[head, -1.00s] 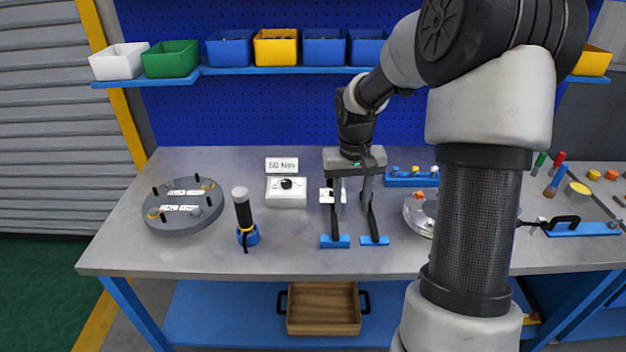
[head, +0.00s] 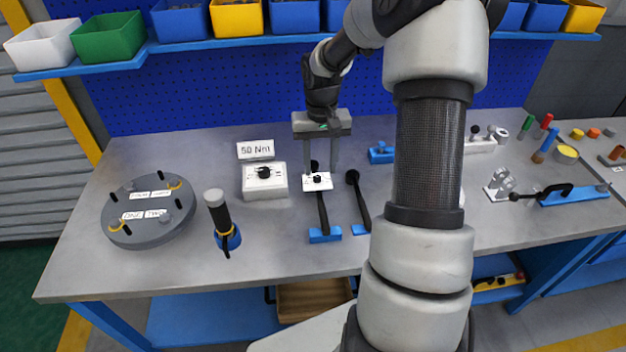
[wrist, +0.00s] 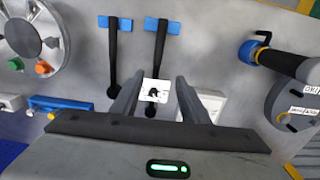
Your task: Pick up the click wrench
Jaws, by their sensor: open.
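Two long black wrench-like tools lie side by side on the bench, with blue blocks at their near ends. The left one (head: 322,212) carries a small white plate (head: 317,182) with a black dial mark; I take it for the click wrench, though no name is readable. It also shows in the wrist view (wrist: 160,48). The other tool (head: 360,200) is plain with a round black head; the wrist view shows it at left (wrist: 113,50). My gripper (head: 320,172) is open and empty, its fingers pointing down. In the wrist view the white plate (wrist: 154,90) appears between the fingertips (wrist: 159,80); height above it is unclear.
A white dial box (head: 264,181) with a 50 Nm sign (head: 255,149) stands left of the wrench. Further left are a black-handled tool in a blue base (head: 223,222) and a round grey flange (head: 148,213). My arm hides part of the bench to the right.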

